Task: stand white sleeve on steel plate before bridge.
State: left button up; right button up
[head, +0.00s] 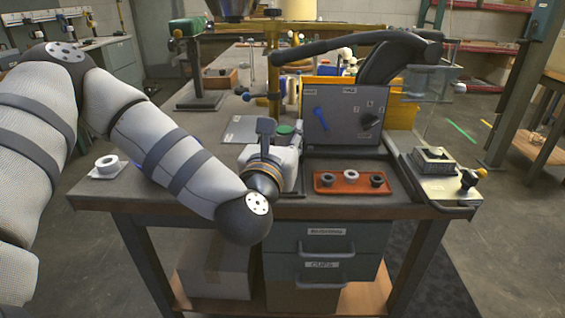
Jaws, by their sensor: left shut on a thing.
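My left arm comes in from the left, and my left gripper (266,132) is over the bench left of the upright grey panel. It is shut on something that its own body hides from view. A short white sleeve (351,174) stands between two dark sleeves in the red tray (333,191), right of the gripper. Another white ring-shaped piece (107,162) sits on a pale square (96,174) at the left. A steel plate (447,190) is at the bench's right end. A raised metal block (434,157), possibly the bridge, stands at its back. My right gripper is not in view.
The grey panel (336,121) with a blue lever stands behind the tray. A black jointed arm (357,43) hangs above. A flat grey plate (243,130) and green disc (285,130) are near the gripper.

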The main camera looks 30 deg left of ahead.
pick_arm(q)
jog(key=w+a+f, duration=0.1)
jog(key=f, duration=0.2)
jog(key=w+a+f, duration=0.1)
jog(key=f, duration=0.1)
jog(key=shift+w+a, duration=0.3)
jog(key=shift+w+f+b, duration=0.1)
jog(key=shift+f+b, duration=0.4)
jog(key=shift+f, duration=1.05)
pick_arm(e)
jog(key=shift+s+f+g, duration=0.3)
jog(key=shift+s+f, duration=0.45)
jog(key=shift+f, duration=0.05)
pick_arm(q)
jog(key=shift+f, duration=0.2)
jog(key=o, duration=1.2)
jog(key=shift+c, duration=0.2)
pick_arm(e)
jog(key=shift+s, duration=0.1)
pick_arm(q)
jog(key=shift+r, duration=0.15)
